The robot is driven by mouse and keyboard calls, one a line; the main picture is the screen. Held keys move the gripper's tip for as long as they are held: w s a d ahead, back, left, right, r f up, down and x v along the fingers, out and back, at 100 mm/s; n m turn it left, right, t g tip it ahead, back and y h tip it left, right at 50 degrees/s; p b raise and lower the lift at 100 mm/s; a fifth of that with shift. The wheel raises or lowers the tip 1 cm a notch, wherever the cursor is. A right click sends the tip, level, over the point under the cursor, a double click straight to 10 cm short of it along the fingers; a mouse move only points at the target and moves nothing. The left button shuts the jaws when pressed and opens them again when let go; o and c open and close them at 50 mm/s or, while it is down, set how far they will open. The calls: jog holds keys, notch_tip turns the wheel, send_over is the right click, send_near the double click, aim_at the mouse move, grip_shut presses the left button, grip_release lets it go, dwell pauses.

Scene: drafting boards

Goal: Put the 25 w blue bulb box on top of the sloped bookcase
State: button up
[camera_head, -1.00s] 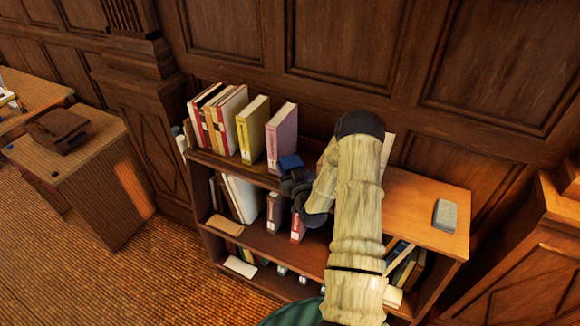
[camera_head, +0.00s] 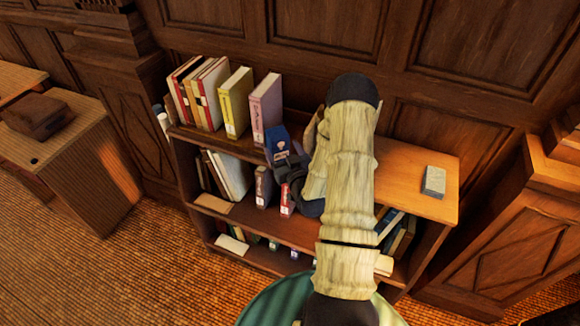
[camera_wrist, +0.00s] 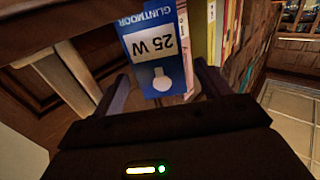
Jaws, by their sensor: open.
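The blue 25 W bulb box (camera_head: 277,142) is on the bookcase's upper level, just right of a purple book. In the wrist view the box (camera_wrist: 152,50) shows its blue and white label upside down, with "25 W" and a bulb picture. My gripper (camera_head: 288,165) is right in front of the box. In the wrist view my gripper (camera_wrist: 163,88) is open, with one finger to each side of the box's near end. I cannot tell whether a finger touches it. The wooden bookcase (camera_head: 400,172) stands against the panelled wall; my arm hides part of its middle.
Upright books, including a yellow one (camera_head: 235,102) and the purple one (camera_head: 265,108), stand left of the box. A grey block (camera_head: 433,181) lies on the right part of the top, with bare wood around it. A desk (camera_head: 75,150) stands at left.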

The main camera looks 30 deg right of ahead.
jog(key=s, duration=0.2)
jog(key=s+b, duration=0.2)
jog(key=s, duration=0.1)
jog(key=shift+s+a, duration=0.35)
jog(key=a+r+n+g+y, duration=0.2)
jog(key=a+n+g, duration=0.1)
jog(key=a+g, duration=0.5)
jog(key=s+a+r+g, duration=0.3)
jog(key=s+a, duration=0.1)
jog(key=s, duration=0.3)
jog(key=s+a+r+m+g, duration=0.1)
jog(key=s+a+r+g, duration=0.2)
jog(key=s, duration=0.5)
jog(key=shift+s+a+r+m+g, duration=0.15)
jog(key=shift+a+m+g, duration=0.15)
jog(key=shift+a+g, duration=0.35)
